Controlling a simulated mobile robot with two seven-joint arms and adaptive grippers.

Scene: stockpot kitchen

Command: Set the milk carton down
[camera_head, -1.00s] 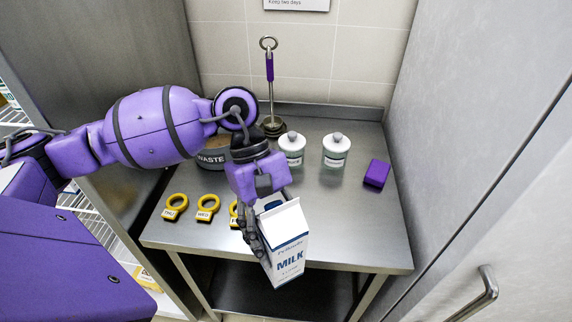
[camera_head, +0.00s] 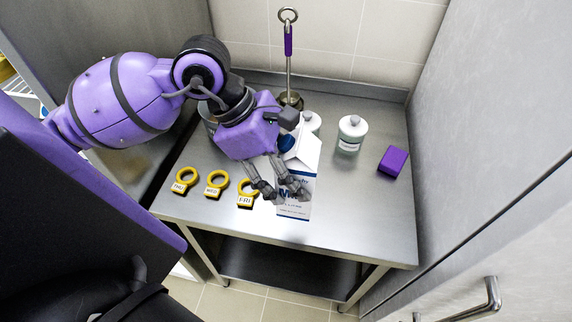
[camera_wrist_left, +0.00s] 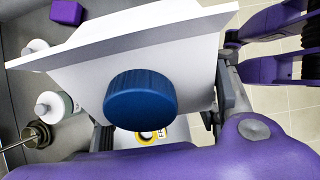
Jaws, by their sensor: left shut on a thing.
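The white and blue milk carton (camera_head: 306,152) is upright over the front part of the steel table (camera_head: 350,215). My left gripper (camera_head: 286,194) is shut on it, with dark fingers around its left and front sides, hiding part of the lettering. I cannot tell whether the carton's base touches the table. In the left wrist view, the carton's white top (camera_wrist_left: 180,60) and blue cap (camera_wrist_left: 140,100) fill the middle, with grey finger parts beside it. My right gripper is not in view.
Yellow tagged rings (camera_head: 217,183) lie left of the carton. Behind it stand a partly hidden jar, another white-lidded jar (camera_head: 351,133) and a purple-handled tool (camera_head: 288,60). A purple block (camera_head: 393,160) lies at the right. The table's front right is clear.

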